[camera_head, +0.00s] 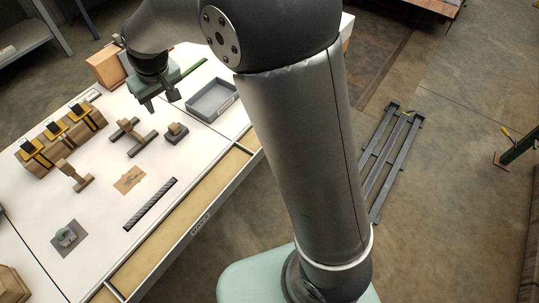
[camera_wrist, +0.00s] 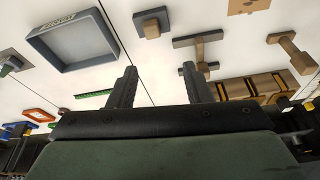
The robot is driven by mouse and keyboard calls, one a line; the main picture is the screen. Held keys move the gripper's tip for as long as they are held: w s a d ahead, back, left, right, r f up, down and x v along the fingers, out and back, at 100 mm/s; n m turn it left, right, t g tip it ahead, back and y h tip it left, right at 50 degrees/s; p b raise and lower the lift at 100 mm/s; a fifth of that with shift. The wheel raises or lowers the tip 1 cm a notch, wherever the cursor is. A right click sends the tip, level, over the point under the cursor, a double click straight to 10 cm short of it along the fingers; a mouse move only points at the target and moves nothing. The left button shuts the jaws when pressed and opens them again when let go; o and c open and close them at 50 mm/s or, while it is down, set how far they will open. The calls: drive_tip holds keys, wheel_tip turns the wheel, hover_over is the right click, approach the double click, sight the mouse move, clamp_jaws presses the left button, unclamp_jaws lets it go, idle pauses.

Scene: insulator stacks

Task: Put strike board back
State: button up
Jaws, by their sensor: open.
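My gripper (camera_head: 161,103) is open and empty above the white table (camera_head: 205,144). In the wrist view its two fingers stand apart with nothing between them (camera_wrist: 157,72). I cannot tell for certain which thing is the strike board. Candidates are a wooden block on a dark base (camera_head: 176,130), a wooden and dark cross-shaped piece (camera_head: 131,137), and a wooden T-shaped piece (camera_head: 74,176). In the wrist view the block on its base (camera_wrist: 152,26) and the cross-shaped piece (camera_wrist: 200,45) lie beyond the fingers, apart from them.
A grey tray (camera_head: 213,100) lies right of my gripper. A wooden rack with black and yellow parts (camera_head: 62,138) stands at the left. A brown patch (camera_head: 129,180), a dark striped strip (camera_head: 150,204) and a grey pad (camera_head: 69,238) lie nearer. Bare table separates them.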

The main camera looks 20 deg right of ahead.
drive_tip(key=s+d+r+m+g+h, duration=0.1)
drive_tip(key=s+d+r+m, duration=0.1)
drive_tip(key=s+d, duration=1.05)
drive_tip(key=s+d+f+m+g, duration=0.1)
drive_tip(key=s+d, duration=0.4)
drive_tip(key=s, duration=0.2)
drive_tip(key=s+d+f+m, duration=0.2)
drive_tip(key=s+d, duration=0.2)
drive_tip(key=s, duration=0.3)
drive_tip(key=shift+d+g+h, duration=0.3)
drive_tip(key=shift+d+g, duration=0.1)
drive_tip(key=shift+s, duration=0.1)
wheel_tip(320, 180, up, 3)
drive_tip(key=p, duration=0.2)
drive_tip(key=shift+a+f+p, duration=0.1)
drive_tip(key=shift+a+p, duration=0.05)
drive_tip(key=shift+p, duration=0.15)
